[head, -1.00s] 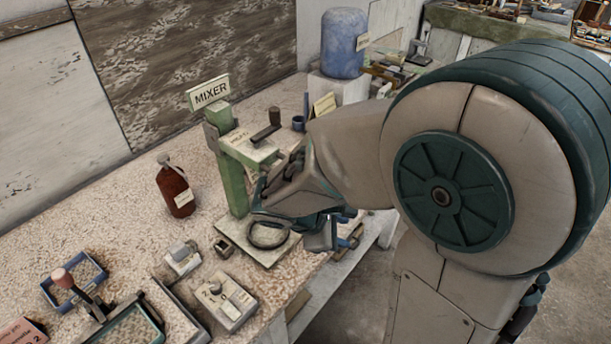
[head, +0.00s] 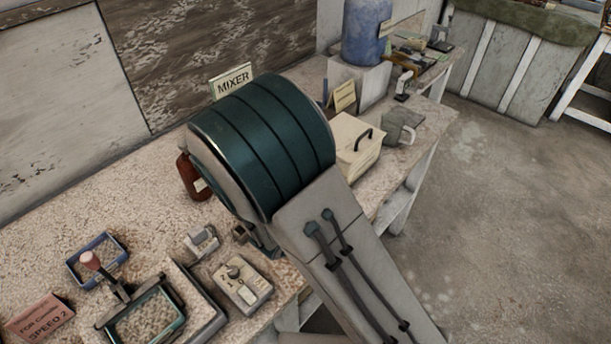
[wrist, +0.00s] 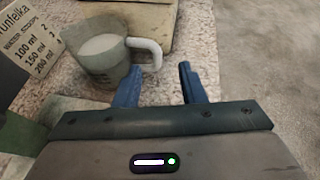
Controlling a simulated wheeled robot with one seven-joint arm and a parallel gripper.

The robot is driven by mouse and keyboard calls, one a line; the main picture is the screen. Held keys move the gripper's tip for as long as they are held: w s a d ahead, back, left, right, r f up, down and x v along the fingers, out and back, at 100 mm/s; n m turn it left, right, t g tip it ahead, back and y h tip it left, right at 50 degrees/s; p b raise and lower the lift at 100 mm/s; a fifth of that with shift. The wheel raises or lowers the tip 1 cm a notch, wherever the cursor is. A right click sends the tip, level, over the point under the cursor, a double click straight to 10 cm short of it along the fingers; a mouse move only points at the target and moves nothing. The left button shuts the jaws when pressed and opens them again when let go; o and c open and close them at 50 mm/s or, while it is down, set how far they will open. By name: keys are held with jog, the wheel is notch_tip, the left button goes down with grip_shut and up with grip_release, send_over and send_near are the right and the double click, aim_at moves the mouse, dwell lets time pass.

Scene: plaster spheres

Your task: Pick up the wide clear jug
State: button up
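The wide clear jug (head: 402,127) stands upright near the right edge of the bench in the head view, greyish and see-through with a pale handle on its right. In the wrist view the jug (wrist: 103,62) is at upper left, with its white handle toward the middle and pale contents or a pale inside. My gripper (wrist: 158,76) is open and empty. Its two blue fingers are apart, just below the handle in the picture, not closed on it. In the head view my arm hides the gripper.
A cream box with a black handle (head: 357,146) stands left of the jug. A card with amounts in ml (wrist: 32,45) is left of it in the wrist view. A blue container (head: 366,32) on a white block stands behind. Bare floor (head: 490,170) lies right of the bench.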

jog(key=shift+x, duration=1.6)
jog(key=x, duration=0.2)
jog(key=p+x, duration=0.1)
jog(key=x, duration=0.1)
jog(key=shift+w+a+f, duration=0.1)
jog(key=shift+w, duration=0.3)
grip_shut()
